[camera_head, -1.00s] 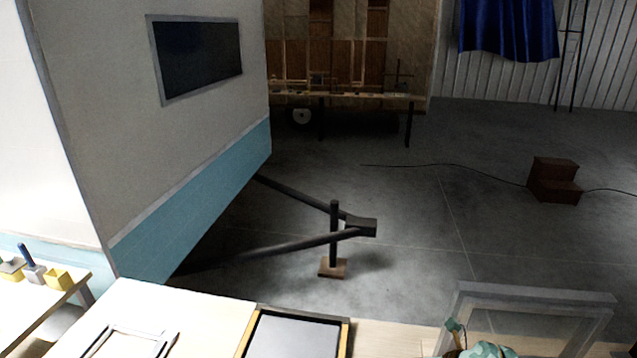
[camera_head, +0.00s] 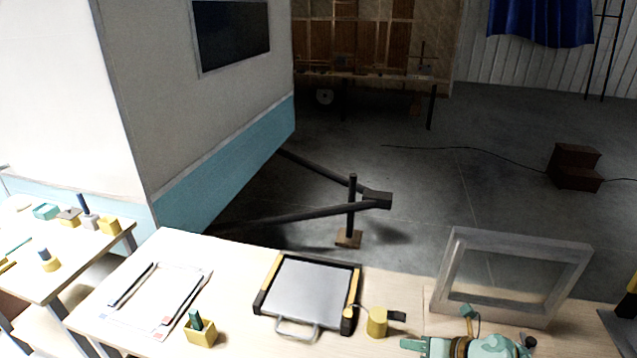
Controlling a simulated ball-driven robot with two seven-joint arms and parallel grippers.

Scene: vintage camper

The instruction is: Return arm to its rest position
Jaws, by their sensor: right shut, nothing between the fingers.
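My right gripper (camera_head: 412,344) shows at the bottom edge of the head view, right of centre, with teal and tan parts of my arm behind it. It is low over the front of the long wooden bench (camera_head: 225,255) and holds nothing. My left gripper is not in view.
On the bench are a grey tray with black and yellow edges (camera_head: 312,285), a yellow cylinder (camera_head: 377,322), a yellow box (camera_head: 201,333), papers (camera_head: 160,298) and an upright grey frame (camera_head: 575,265). A side table (camera_head: 70,245) stands left. Beyond is a camper wall (camera_head: 220,165) with a hitch (camera_head: 320,212).

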